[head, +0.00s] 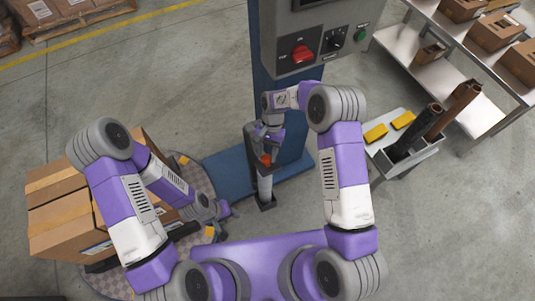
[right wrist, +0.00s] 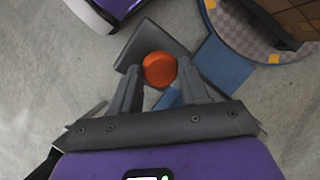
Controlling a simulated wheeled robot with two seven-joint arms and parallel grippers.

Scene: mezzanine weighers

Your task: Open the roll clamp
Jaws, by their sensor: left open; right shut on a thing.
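The roll clamp, a dark bracket (right wrist: 125,55) with a round orange knob (right wrist: 159,69), stands beside the blue column at the end of an upright post (head: 265,186). The orange knob also shows in the head view (head: 266,159). My right gripper (right wrist: 159,80) has its two fingers on either side of the knob and is shut on it. In the head view my right gripper (head: 268,148) reaches down onto the clamp and hides part of it. My left gripper (head: 227,209) is open and empty, low over the edge of the round turntable.
Cardboard boxes (head: 62,205) stand on the checkered turntable (head: 200,175) at left. A blue column carries a control box (head: 320,40) with a red switch (head: 301,54). At right are a small cart (head: 415,158) with dark tubes and a shelf table (head: 470,105). Grey floor is free between.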

